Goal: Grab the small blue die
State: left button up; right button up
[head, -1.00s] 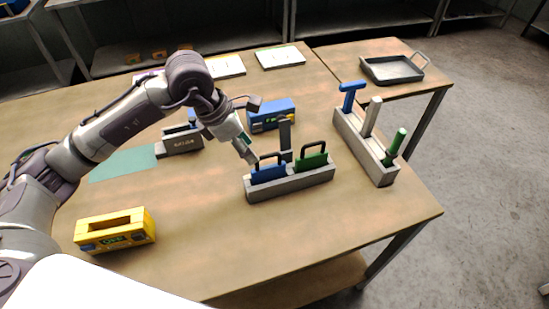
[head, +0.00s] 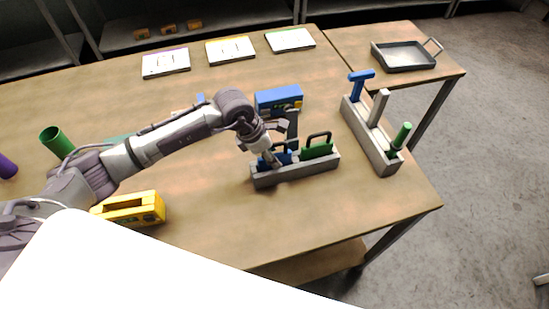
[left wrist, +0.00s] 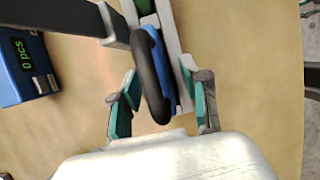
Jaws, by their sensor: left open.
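The small blue die (head: 287,158) stands in the left part of a grey rack (head: 300,174), its dark looped handle on top. In the left wrist view the blue die (left wrist: 166,72) shows behind its black handle (left wrist: 150,82). My left gripper (head: 270,160) is at the die in the head view and partly hides it. In the wrist view my left gripper (left wrist: 163,108) is open, one finger on each side of the handle, with gaps visible. Whether anything touches is unclear. My right gripper is not in view.
A green die (head: 317,150) stands beside the blue one in the rack. A blue box with a display (head: 278,100) is behind. A long rack of tools (head: 372,138) is at the right, a yellow box (head: 150,208) at the left. The front table area is clear.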

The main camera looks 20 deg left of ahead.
pick_arm(q)
jog(key=shift+x, duration=1)
jog(key=shift+r, duration=0.1)
grip_shut()
jog(key=shift+w+r, duration=0.1)
